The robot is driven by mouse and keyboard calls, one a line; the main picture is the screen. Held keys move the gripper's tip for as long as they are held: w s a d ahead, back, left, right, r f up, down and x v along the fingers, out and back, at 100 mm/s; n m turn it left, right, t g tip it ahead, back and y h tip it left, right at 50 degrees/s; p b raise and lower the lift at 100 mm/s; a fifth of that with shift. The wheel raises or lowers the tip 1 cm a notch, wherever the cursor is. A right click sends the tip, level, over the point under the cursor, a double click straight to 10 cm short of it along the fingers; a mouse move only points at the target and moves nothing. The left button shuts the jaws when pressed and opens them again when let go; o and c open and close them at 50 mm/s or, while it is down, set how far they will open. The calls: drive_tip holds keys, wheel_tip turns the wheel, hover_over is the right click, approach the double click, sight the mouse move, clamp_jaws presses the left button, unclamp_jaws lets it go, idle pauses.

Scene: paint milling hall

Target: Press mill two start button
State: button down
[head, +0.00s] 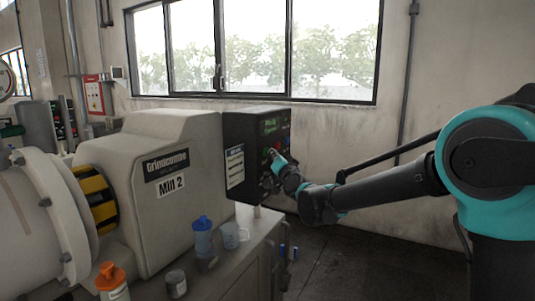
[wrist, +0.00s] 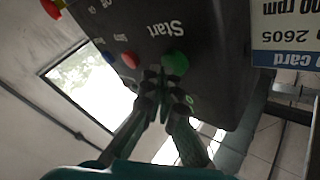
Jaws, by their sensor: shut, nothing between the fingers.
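The grey mill (head: 160,190) is labelled "Mill 2" in the head view. Its dark control box (head: 245,155) stands at its right end, with a lit green display. In the wrist view the box (wrist: 215,50) appears upside down. The round green button (wrist: 175,63) has the word "Start" printed beside it. A red button (wrist: 130,59) sits to its left. My gripper (wrist: 162,76) is shut and empty, its tips overlapping the edge of the green button in the picture. I cannot tell whether they touch it. In the head view my gripper (head: 274,158) is at the box's face.
A blue-lidded bottle (head: 203,238), a clear cup (head: 231,236), a small jar (head: 176,284) and an orange-capped bottle (head: 111,281) stand below the mill. A red emergency knob (wrist: 51,8) shows in the wrist view. The floor (head: 365,260) at right looks mostly clear.

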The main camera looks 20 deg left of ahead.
drive_tip(key=shift+a, duration=0.4)
idle(0.3)
drive_tip(key=shift+d, duration=0.9)
drive_tip(key=shift+s+d, duration=0.15)
drive_tip(key=shift+d, duration=1.1)
drive_tip(key=shift+s+d, duration=0.1)
drive_tip(key=shift+d, duration=1.15)
